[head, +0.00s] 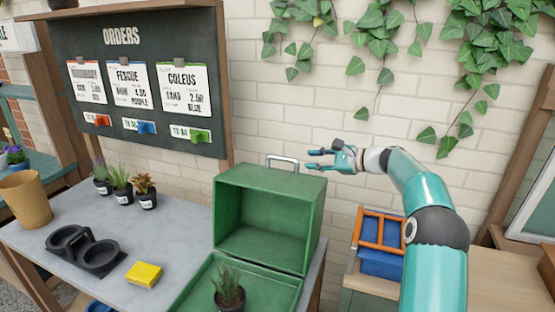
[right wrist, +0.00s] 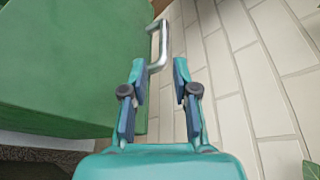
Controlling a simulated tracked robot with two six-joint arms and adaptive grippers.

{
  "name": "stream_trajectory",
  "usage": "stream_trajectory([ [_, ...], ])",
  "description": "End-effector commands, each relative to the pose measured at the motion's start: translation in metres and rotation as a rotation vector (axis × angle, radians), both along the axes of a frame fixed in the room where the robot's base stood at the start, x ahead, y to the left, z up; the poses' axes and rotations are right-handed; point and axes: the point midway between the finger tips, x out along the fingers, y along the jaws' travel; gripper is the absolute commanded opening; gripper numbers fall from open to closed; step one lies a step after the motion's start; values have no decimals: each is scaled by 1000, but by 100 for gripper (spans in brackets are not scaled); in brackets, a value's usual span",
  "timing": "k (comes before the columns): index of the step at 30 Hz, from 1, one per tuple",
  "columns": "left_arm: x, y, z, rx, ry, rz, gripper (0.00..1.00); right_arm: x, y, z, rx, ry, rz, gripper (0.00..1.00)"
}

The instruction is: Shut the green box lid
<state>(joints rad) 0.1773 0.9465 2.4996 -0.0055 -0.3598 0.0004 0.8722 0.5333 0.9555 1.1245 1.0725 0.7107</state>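The green box (head: 180,300) stands on the grey bench with its deep lid (head: 262,180) raised open and upright at the back. A metal handle (head: 283,159) sits on the lid's top edge. It also shows in the right wrist view (right wrist: 163,38), just ahead of the fingertips and slightly left of centre. My right gripper (head: 312,159) is open and empty, just right of the handle and apart from it. A small potted plant (head: 230,298) stands inside the box's base. My left gripper is not in view.
A yellow sponge (head: 144,274), a dark holder with round cups (head: 88,249) and several small pots (head: 122,190) stand on the bench left of the box. A wooden rack with blue bins (head: 381,262) is at right. The brick wall is behind.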

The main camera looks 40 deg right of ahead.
Motion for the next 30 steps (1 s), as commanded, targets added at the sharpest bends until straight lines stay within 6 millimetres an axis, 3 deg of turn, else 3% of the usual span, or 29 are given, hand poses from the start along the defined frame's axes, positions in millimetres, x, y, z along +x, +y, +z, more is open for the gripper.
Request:
stream_trajectory([
  [5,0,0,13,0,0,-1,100,21,-2,-7,1,1,-18,29],
  [18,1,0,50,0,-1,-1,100,103,14,-32,1,2,-25,29],
  [30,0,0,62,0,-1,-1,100,124,17,-41,-1,2,-27,29],
])
